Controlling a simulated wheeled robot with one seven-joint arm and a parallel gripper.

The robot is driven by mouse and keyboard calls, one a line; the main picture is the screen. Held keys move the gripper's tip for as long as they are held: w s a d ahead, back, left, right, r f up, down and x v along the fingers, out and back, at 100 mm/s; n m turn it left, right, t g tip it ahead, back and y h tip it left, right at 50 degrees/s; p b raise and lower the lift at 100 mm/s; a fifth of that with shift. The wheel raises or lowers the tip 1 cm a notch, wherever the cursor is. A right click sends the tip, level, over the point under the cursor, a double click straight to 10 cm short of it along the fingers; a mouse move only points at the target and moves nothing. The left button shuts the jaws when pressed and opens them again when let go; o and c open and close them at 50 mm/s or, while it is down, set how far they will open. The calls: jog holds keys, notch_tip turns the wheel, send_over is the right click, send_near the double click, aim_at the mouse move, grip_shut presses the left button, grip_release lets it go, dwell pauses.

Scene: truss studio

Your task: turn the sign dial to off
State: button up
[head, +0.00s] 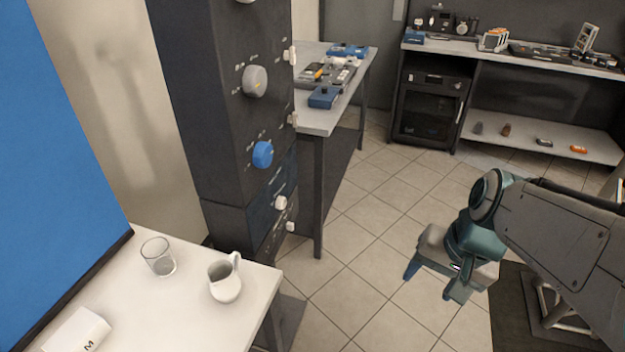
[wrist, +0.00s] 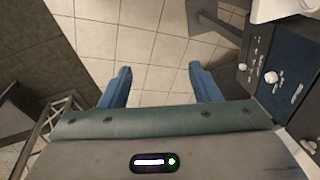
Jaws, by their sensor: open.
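A tall dark cabinet (head: 190,100) stands left of centre in the head view with several dials on its narrow face. A grey dial (head: 255,81) sits above a blue dial (head: 262,154); small white marks surround each. Smaller white knobs (head: 280,203) are lower down and along the edge. I cannot read which one is the sign dial. My gripper (head: 431,283) is open and empty over the floor, well to the right of the cabinet and apart from it. In the wrist view its blue fingers (wrist: 160,84) are spread, with the panel and a white knob (wrist: 271,77) at the right.
A white table (head: 190,310) at front left holds a glass (head: 158,257), a white jug (head: 225,279) and a white box (head: 77,331). A workbench (head: 325,118) stands behind the cabinet; a shelf unit (head: 545,139) is at the back right. Tiled floor (head: 365,225) between is clear.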

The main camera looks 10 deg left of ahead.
jog(key=w+a+f+m+g+y+b, duration=0.3)
jog(key=w+a+f+m+y+b, duration=0.45)
jog(key=w+a, duration=0.8)
jog(key=m+t+y+b, duration=0.35)
jog(key=m+y, duration=0.45)
jog(key=m, duration=0.5)
send_near(285, 204)
jog(key=a, duration=0.8)
jog(key=shift+w+a+f, duration=0.1)
jog(key=shift+w+a, duration=0.05)
jog(key=shift+w, duration=0.2)
jog(key=shift+c, duration=0.4)
jog(key=c, duration=0.9)
